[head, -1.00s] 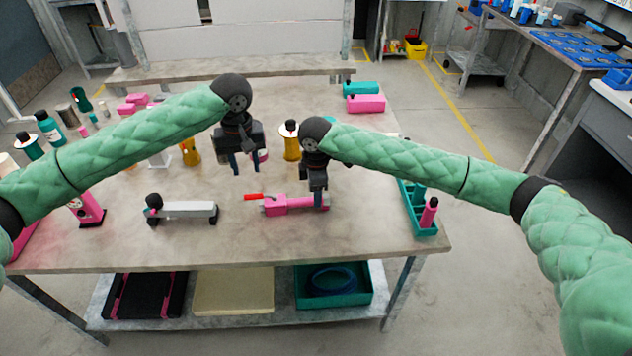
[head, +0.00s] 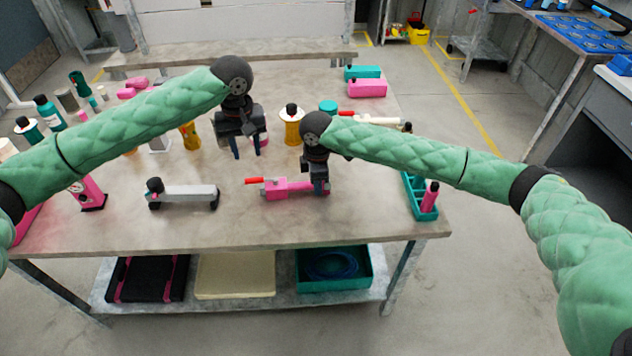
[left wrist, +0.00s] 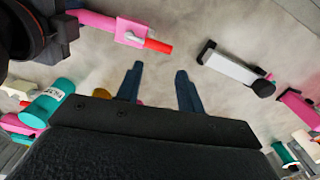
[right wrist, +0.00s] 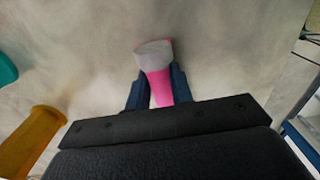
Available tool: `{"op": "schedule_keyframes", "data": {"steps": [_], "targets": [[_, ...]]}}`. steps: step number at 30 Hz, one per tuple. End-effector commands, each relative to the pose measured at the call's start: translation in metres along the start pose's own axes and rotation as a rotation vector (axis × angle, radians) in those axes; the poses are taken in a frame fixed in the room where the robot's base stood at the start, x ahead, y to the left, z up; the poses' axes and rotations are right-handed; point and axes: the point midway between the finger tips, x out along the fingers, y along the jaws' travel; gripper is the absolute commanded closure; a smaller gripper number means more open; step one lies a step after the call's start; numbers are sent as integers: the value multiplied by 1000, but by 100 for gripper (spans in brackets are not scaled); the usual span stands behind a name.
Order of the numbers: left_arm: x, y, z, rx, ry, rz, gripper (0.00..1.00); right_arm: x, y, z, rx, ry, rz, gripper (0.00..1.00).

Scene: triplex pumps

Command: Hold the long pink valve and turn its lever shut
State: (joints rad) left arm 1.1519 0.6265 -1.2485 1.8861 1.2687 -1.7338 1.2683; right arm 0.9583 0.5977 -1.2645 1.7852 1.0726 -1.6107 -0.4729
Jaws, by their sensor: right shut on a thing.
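The long pink valve (head: 288,188) lies on the table in front of my right gripper. Its red lever (head: 253,181) points left, roughly in line with the body; the left wrist view shows the valve (left wrist: 97,22) and lever (left wrist: 157,46) too. My right gripper (head: 318,191) is shut on the valve near its right end. In the right wrist view the pink body (right wrist: 158,90) sits between the fingers, its grey end beyond them. My left gripper (head: 248,154) is open and empty above the table, behind and apart from the lever.
A grey-white part with a black knob (head: 187,192) lies left of the valve. A teal tray (head: 413,192) holding a pink bottle (head: 429,196) stands to the right. An orange bottle (head: 292,126) stands behind the grippers.

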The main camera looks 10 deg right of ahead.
Motion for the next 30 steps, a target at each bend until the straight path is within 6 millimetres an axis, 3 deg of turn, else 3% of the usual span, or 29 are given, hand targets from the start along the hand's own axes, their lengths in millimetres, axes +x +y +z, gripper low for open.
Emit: {"op": "schedule_keyframes", "data": {"steps": [4,9,14,20,30], "targets": [[8,0,4,0,-12,-1,62,0,0,0,0,0,0,100],[33,-5,15,-11,-55,5,62,0,0,0,0,0,0,100],[42,-14,13,-52,-88,45,62,0,0,0,0,0,0,100],[40,-28,3,-91,-138,121,62,0,0,0,0,0,1,100],[21,-47,-15,185,-148,256,62,0,0,0,0,0,1,100]]}}
